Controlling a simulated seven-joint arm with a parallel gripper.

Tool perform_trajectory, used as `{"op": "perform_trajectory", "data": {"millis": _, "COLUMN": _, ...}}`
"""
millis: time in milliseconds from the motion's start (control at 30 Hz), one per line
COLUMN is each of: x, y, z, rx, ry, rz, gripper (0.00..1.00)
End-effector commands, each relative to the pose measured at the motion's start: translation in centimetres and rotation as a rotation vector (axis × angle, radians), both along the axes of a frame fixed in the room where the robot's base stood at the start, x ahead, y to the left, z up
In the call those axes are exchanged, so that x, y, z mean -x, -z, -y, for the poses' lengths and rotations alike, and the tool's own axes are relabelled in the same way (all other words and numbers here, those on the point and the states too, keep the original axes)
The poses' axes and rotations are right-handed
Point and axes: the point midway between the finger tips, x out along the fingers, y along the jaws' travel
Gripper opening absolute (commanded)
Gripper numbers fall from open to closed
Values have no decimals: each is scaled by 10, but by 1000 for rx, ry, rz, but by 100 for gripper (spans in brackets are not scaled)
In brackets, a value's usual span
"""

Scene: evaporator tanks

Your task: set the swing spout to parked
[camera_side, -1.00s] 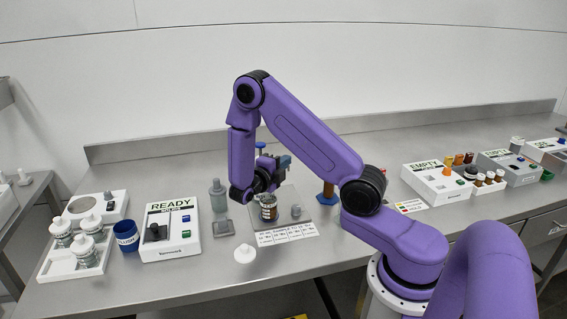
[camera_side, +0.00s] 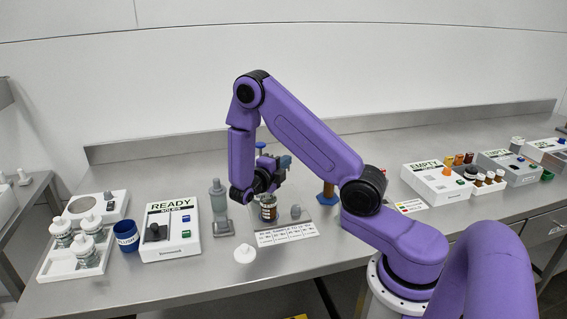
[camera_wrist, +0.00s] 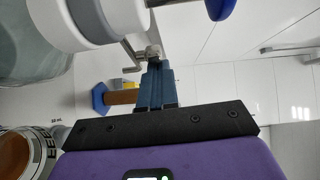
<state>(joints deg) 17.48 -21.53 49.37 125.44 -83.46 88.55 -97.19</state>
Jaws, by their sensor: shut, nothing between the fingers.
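The swing spout is mostly hidden behind my arm in the side view. In the wrist view a thin metal arm (camera_wrist: 131,52) with a small grey end block (camera_wrist: 153,52), perhaps part of the spout, reaches out beside a grey-white cylinder (camera_wrist: 98,18). My gripper (camera_wrist: 154,66) has its blue fingers shut and empty, with the tips close to that grey block. I cannot tell whether they touch. In the side view my gripper (camera_side: 284,163) is above the middle of the bench. A blue knob (camera_wrist: 219,7) shows at the top of the wrist view, and a blue cap (camera_side: 260,146) in the side view.
A brown jar (camera_side: 268,208) stands below my gripper, with a label strip (camera_side: 286,234) in front. A grey bottle (camera_side: 218,194) and the READY box (camera_side: 171,231) are left. A brown post (camera_side: 328,191) with a blue base and the EMPTY box (camera_side: 438,182) are right.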

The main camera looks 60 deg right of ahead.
Motion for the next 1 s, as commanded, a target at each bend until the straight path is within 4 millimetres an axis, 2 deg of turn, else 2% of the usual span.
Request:
{"op": "perform_trajectory", "data": {"millis": 167, "x": 13, "y": -1, "z": -9, "rx": 0, "ry": -3, "rz": -3, "gripper": 0}}
{"op": "perform_trajectory", "data": {"millis": 300, "x": 35, "y": -2, "z": -23, "rx": 0, "ry": -4, "rz": -5, "gripper": 0}}
{"op": "perform_trajectory", "data": {"millis": 500, "x": 42, "y": -4, "z": -66, "rx": 0, "ry": -7, "rz": -1, "gripper": 0}}
{"op": "perform_trajectory", "data": {"millis": 700, "x": 50, "y": -5, "z": -99, "rx": 0, "ry": -4, "rz": 0, "gripper": 0}}
{"op": "perform_trajectory", "data": {"millis": 900, "x": 54, "y": -5, "z": -116, "rx": 0, "ry": -1, "rz": 0, "gripper": 0}}
{"op": "perform_trajectory", "data": {"millis": 1000, "x": 47, "y": -5, "z": -124, "rx": -1, "ry": 4, "rz": 4, "gripper": 0}}
